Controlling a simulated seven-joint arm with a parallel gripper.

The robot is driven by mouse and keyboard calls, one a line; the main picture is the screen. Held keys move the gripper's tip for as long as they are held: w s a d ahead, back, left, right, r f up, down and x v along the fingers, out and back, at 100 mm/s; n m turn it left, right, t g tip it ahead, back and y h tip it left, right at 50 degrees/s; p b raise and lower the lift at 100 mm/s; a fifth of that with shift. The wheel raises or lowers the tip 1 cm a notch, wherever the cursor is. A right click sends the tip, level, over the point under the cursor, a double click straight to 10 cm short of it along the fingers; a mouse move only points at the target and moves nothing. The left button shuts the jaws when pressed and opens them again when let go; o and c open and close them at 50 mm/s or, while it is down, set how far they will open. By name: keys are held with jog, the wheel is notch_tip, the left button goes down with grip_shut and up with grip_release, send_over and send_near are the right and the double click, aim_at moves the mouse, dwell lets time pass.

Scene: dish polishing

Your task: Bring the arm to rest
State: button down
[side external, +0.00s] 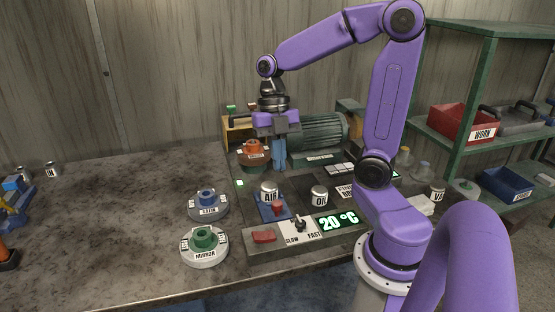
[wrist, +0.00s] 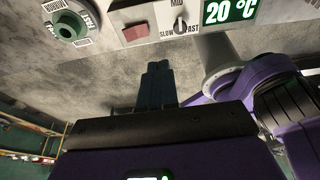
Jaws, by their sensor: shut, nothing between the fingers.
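My purple arm reaches over the bench, with my gripper (side external: 279,165) pointing down near the motor. Its blue fingers are together with nothing between them. In the wrist view the dark fingertips (wrist: 158,68) also sit together, over bare bench. An orange-topped piece (side external: 253,150) stands just left of the fingers. In the side external view I cannot tell whether the fingers touch anything behind them.
A grey-green motor (side external: 318,135) stands behind the gripper. A control panel with a 20 °C display (side external: 339,221) lies in front. Discs with a blue knob (side external: 207,203) and a green knob (side external: 204,245) sit at left. Shelves (side external: 485,135) stand at right. The left bench is mostly clear.

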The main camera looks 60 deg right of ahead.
jog(key=shift+a, duration=0.1)
jog(key=s+a+f+m+t+h, duration=0.2)
jog(key=s+a+f+m, duration=0.2)
jog(key=s+a+m, duration=0.5)
jog(key=s+m, duration=0.3)
jog(key=m, duration=0.2)
jog(key=shift+s, duration=0.15)
jog(key=c, duration=1.4)
grip_release()
jog(key=shift+c, duration=0.2)
jog(key=o, duration=0.5)
jog(key=shift+a+m, duration=0.1)
jog(key=shift+m, duration=0.2)
jog(key=shift+o, duration=0.7)
jog(key=w+r+m, duration=0.1)
jog(key=w+r, duration=0.2)
jog(key=w, duration=0.4)
jog(key=shift+m, duration=0.4)
notch_tip(320, 180, up, 3)
jog(key=m, duration=0.2)
send_over(265, 235)
notch_tip(265, 235, down, 18)
jog(key=shift+r, duration=0.15)
